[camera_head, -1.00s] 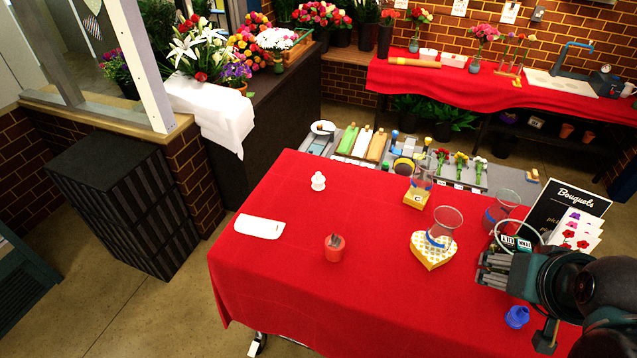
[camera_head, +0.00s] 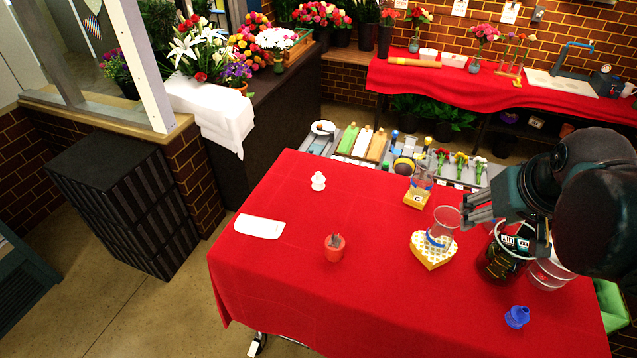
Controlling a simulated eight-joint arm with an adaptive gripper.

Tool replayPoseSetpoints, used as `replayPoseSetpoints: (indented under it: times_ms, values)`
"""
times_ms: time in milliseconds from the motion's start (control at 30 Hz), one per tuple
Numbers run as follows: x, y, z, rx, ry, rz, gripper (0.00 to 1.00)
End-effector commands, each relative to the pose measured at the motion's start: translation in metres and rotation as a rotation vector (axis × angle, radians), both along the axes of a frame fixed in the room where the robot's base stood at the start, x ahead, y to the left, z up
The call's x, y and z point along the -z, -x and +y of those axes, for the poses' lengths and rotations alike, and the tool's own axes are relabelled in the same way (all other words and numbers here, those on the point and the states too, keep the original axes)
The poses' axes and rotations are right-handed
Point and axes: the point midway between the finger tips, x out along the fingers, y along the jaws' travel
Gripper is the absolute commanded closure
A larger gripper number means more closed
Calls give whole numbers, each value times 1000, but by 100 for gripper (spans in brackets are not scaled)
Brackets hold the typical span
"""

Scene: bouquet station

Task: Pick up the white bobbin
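The white bobbin (camera_head: 318,181) stands upright on the red-covered table (camera_head: 290,230), in the far left part of the tabletop. My gripper (camera_head: 468,212) is at the right side of the table, above and beside a glass vase, well apart from the bobbin. Its fingers point left. The fingers look spread a little, with nothing seen between them, but the small view does not settle whether they are open. A blue bobbin-like piece (camera_head: 517,317) stands near the right front.
A white tray (camera_head: 259,226) and a red pot (camera_head: 334,247) are near the bobbin. Another glass (camera_head: 420,184) stands farther back. The table between the bobbin and the vases is clear.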

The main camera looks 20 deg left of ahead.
Motion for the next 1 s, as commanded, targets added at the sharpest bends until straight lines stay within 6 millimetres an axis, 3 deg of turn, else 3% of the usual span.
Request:
replayPoseSetpoints:
  times_ms: [500, 1000]
  values:
    - [-13, -83, 59, -173, 57, 80, 48]
    - [-4, -159, 129, -344, 113, 152, 48]
